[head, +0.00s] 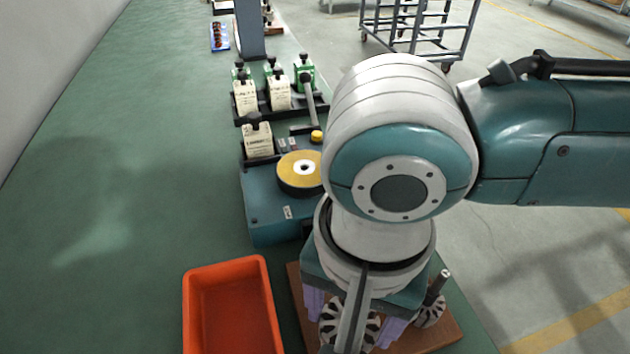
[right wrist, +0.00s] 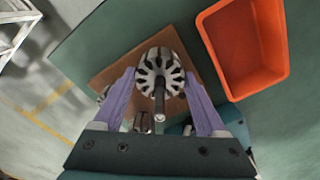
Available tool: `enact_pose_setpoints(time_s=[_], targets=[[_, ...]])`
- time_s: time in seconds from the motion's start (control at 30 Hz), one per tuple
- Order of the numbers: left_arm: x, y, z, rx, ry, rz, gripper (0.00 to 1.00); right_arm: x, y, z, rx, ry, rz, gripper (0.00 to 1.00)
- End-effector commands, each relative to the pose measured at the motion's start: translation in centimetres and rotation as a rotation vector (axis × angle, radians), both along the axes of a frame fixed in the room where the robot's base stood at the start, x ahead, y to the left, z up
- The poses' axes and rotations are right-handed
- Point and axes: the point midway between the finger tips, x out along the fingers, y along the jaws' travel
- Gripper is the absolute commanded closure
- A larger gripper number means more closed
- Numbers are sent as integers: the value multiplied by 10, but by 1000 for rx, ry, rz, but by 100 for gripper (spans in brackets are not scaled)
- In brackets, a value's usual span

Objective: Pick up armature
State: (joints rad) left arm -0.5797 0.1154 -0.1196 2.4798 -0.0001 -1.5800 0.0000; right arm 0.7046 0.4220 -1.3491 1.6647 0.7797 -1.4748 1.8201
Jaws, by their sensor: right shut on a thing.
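My right gripper (head: 351,322) reaches down over the brown board at the bottom of the head view. Its two purple fingers are shut on an armature (head: 331,322), a slotted metal disc with a shaft. In the right wrist view the armature (right wrist: 160,70) sits between the fingertips of the right gripper (right wrist: 159,83), its shaft pointing toward the camera. Whether it touches the board cannot be told. Another armature (head: 430,312) stands on the board to the right, partly hidden by my arm. My left gripper is not in view.
An orange bin (head: 228,305) stands left of the brown board (head: 447,335); it also shows in the right wrist view (right wrist: 245,45). A teal winding machine (head: 270,215) with a yellow disc (head: 300,170) is behind. The green table is clear at left.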

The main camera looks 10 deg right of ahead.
Motion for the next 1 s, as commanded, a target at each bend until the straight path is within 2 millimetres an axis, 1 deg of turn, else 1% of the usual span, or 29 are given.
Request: enact_pose_setpoints(time_s=[0.37, 0.47, 0.53, 0.67, 0.77, 0.9, 1.0], targets=[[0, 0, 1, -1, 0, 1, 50, 1, 0, 3, 2, -1, 0, 100], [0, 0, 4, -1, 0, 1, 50, 1, 1, 10, 2, -2, 0, 100], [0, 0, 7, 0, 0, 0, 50, 1, 1, 19, 2, -2, -1, 100], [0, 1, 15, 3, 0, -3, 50, 1, 1, 45, 4, -3, 0, 100], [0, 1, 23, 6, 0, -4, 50, 1, 1, 73, 4, -6, 2, 100], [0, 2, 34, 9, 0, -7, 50, 1, 1, 117, 5, -5, 2, 100], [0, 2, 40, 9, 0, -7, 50, 1, 1, 145, 5, -5, 1, 100]])
